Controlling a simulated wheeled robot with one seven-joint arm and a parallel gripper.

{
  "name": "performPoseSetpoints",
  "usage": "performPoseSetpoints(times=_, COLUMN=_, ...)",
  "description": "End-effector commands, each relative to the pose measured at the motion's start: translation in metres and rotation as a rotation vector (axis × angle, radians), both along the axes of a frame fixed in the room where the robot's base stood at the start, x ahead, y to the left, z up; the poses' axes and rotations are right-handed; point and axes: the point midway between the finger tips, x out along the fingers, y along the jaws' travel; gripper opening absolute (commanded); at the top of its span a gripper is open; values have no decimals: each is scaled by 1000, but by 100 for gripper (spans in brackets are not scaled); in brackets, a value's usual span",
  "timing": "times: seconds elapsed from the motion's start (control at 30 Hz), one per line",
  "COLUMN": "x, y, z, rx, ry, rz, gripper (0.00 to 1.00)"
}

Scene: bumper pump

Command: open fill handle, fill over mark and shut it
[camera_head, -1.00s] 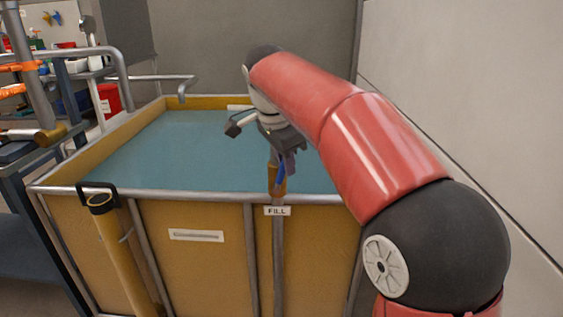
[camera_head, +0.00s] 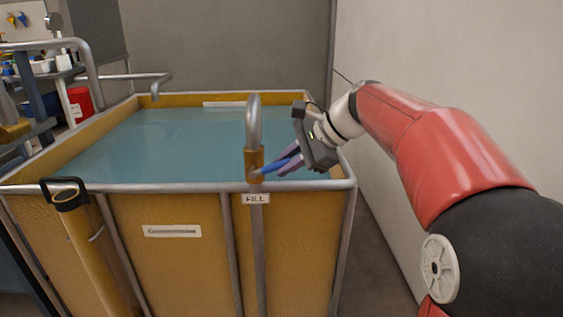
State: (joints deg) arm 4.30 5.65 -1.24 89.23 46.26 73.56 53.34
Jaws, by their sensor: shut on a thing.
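The fill pipe (camera_head: 254,120) rises at the front rim of the yellow tank (camera_head: 190,265) and hooks over at the top. A brass valve body (camera_head: 254,160) sits on it, above a white FILL label (camera_head: 256,198). The blue fill handle (camera_head: 274,168) sticks out to the right of the valve. My gripper (camera_head: 284,163) comes from the right and is shut on this handle; its purple fingers hide the handle's outer end. Blue-green water (camera_head: 165,145) stands high in the tank. A white strip (camera_head: 225,104) shows on the far inner wall, just above the water; I cannot tell if it is the mark.
A second pipe with a black ring-shaped top (camera_head: 64,194) leans at the tank's front left. A label (camera_head: 172,231) is on the front panel. A grey wall (camera_head: 440,60) stands close on the right. A red bin (camera_head: 80,104) and shelves are at the back left.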

Motion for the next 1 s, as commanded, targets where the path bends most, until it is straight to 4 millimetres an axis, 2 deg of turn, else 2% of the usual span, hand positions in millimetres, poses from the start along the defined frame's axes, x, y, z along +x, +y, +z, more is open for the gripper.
performPoseSetpoints(times=0.1, x=0, y=-5, z=-12, rx=100, ry=0, rz=-5, gripper=0)
performPoseSetpoints(times=0.5, x=0, y=-6, z=-27, rx=328, ry=-9, rz=-2, gripper=0)
performPoseSetpoints(times=1.0, x=0, y=-5, z=-29, rx=384, ry=-11, rz=1, gripper=0)
